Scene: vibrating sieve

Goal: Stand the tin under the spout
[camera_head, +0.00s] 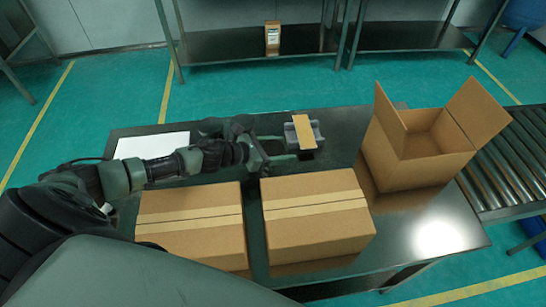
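I see no tin, spout or sieve that I can make out in the head view. My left gripper (288,149) reaches in from the left over the dark table. Its two fingers look spread apart with nothing between them. Just beyond the fingertips sits a small grey holder (318,131) with a tan flat strip (303,132) across its top. I cannot tell whether the fingers touch the holder. My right gripper is not in view.
Two closed cardboard boxes (195,239) (320,235) stand at the table's front. An open carton (387,151) stands on the right beside a roller conveyor (515,166). A white sheet (152,145) lies at the left back. The dark table (437,225) is bare at front right.

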